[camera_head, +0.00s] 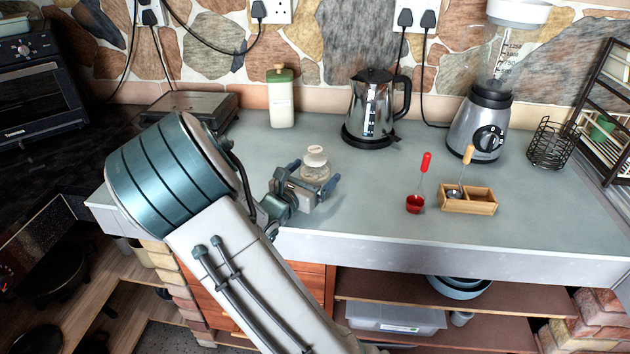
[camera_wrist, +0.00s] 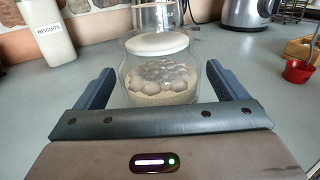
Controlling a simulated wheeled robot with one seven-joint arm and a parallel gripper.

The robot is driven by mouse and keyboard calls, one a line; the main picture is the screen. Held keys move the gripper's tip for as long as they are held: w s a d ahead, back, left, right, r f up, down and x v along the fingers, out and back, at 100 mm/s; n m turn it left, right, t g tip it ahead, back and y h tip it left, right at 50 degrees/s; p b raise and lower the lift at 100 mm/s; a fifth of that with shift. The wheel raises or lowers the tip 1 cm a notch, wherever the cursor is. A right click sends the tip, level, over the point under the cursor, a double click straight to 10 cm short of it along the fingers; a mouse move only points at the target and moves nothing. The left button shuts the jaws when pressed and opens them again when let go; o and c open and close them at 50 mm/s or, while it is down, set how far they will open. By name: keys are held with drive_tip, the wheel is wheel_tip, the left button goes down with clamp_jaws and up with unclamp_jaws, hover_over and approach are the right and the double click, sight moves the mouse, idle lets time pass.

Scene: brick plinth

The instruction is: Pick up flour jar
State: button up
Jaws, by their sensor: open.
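A glass jar (camera_head: 315,168) with a pale lid stands upright on the grey-green counter near its front edge. I take it as the flour jar. In the wrist view the jar (camera_wrist: 160,78) shows pale powder with rounded lumps on top. My gripper (camera_head: 314,180) is low at the counter, right at the jar. In the wrist view my gripper (camera_wrist: 160,72) is open, one finger to each side of the jar. Small gaps show beside the glass, and I see no grip on it. The jar's lower front is partly hidden by my gripper.
Behind stand a white biscuits container (camera_head: 281,104) with a green lid and a steel kettle (camera_head: 372,112). To the right are a red scoop (camera_head: 415,200), a wooden box (camera_head: 468,202), a blender (camera_head: 482,125) and a wire basket (camera_head: 549,143). Counter between jar and scoop is clear.

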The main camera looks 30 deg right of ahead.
drive_tip(key=shift+w+d, duration=0.25)
drive_tip(key=shift+d, duration=0.2)
drive_tip(key=c, duration=2)
clamp_jaws()
drive_tip(key=shift+r, duration=0.15)
